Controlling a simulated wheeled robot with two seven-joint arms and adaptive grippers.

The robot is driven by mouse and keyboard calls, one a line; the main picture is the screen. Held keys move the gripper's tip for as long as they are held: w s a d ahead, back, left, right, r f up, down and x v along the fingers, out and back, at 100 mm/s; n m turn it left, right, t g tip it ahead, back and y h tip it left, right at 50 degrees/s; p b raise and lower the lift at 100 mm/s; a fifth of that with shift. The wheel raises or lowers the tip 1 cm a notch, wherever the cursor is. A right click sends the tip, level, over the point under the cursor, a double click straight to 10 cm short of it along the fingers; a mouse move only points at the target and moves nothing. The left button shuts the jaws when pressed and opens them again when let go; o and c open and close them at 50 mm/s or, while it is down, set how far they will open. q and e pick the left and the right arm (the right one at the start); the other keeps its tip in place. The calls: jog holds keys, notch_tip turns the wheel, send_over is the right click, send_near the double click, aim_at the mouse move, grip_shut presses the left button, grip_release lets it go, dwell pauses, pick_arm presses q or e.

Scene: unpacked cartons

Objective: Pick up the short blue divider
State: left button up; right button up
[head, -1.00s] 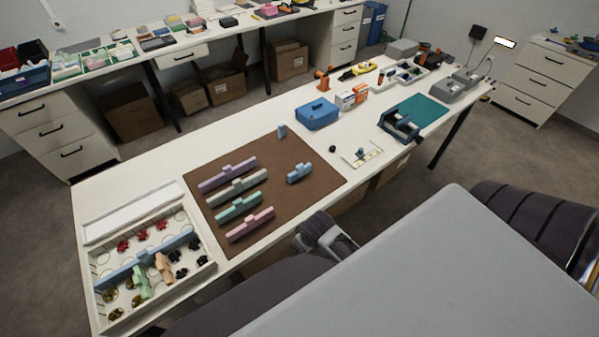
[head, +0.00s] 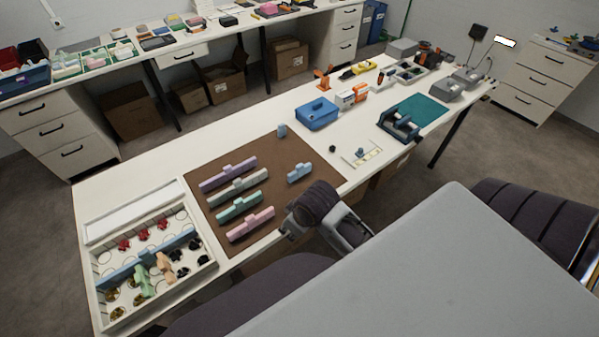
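The short blue divider (head: 299,173), a light-blue bar with a raised middle tab, lies on the right part of the brown mat (head: 285,205). My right gripper (head: 287,230) is at the mat's front edge, below the divider in the head view and apart from it. Its fingers are small and partly hidden by my own wrist, so I cannot tell whether it is open or shut. My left gripper is not in view.
Purple, grey, green and pink dividers (head: 249,224) lie in a row left of the blue one. A white tray (head: 208,268) with dividers and small parts stands at left. A blue box (head: 317,115) stands behind.

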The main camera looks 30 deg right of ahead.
jog(key=w+a+n, duration=0.3)
jog(key=n, duration=0.1)
jog(key=w+a+r+n+g, duration=0.1)
jog(key=w+a+n, duration=0.2)
jog(key=n, duration=0.1)
jog(key=w+a+r+n, duration=0.1)
jog(key=w+a+n, duration=0.2)
jog(key=w, duration=0.1)
jog(key=shift+a+r+n, duration=0.1)
jog(key=shift+r+n, duration=0.1)
jog(key=shift+n, duration=0.2)
jog(key=shift+w+d, duration=0.25)
jog(key=shift+w, duration=0.1)
jog(key=w+d+r+n+g+h, duration=0.1)
jog(key=w+d+r+n+h, duration=0.15)
jog(key=w+d, duration=0.4)
jog(key=n+g+h, duration=0.1)
jog(key=h, duration=0.2)
send_near(297, 167)
jog(key=r, duration=0.2)
jog(key=shift+a+f, duration=0.15)
jog(key=shift+a, duration=0.25)
jog(key=shift+f, duration=0.15)
jog(key=shift+x, duration=4.25)
